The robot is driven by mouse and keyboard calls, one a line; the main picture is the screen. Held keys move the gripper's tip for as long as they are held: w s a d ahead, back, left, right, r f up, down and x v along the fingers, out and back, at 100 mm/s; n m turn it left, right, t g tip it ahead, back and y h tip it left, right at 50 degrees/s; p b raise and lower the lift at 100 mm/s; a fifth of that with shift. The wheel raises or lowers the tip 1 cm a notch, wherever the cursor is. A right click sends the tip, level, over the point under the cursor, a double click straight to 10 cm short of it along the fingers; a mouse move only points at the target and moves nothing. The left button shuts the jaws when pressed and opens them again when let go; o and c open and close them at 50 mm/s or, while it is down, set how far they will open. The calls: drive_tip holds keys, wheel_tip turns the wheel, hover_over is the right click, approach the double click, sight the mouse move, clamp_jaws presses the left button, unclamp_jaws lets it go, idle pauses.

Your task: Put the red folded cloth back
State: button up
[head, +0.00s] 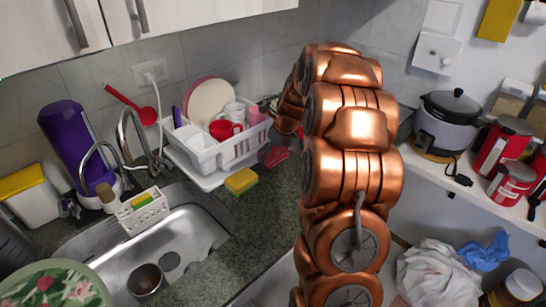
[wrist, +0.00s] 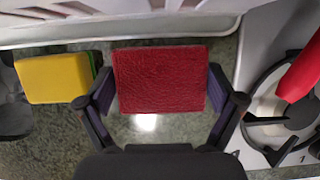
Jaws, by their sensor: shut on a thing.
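The red folded cloth (wrist: 160,80) is a flat dark-red rectangle, seen in the wrist view between the two fingers of my gripper (wrist: 162,92). The fingers press against its left and right sides. In the head view the cloth (head: 275,157) shows as a small red patch on or just above the counter, in front of the white dish rack (head: 225,150). My gripper (head: 268,153) is there too, mostly hidden behind my copper-coloured arm. I cannot tell whether the cloth touches the counter.
A yellow and green sponge (head: 241,181) lies left of the cloth; it also shows in the wrist view (wrist: 52,78). The sink (head: 180,235) is to the left. A stove burner (wrist: 275,115) is at the right in the wrist view. The rack's tray edge runs just beyond the cloth.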

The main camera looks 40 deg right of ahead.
drive_tip(key=shift+f+p, duration=0.35)
drive_tip(key=shift+f, duration=1.05)
drive_tip(key=shift+f, duration=0.1)
drive_tip(key=o, duration=1)
drive_tip(key=b+v, duration=0.2)
drive_tip(key=v, duration=1)
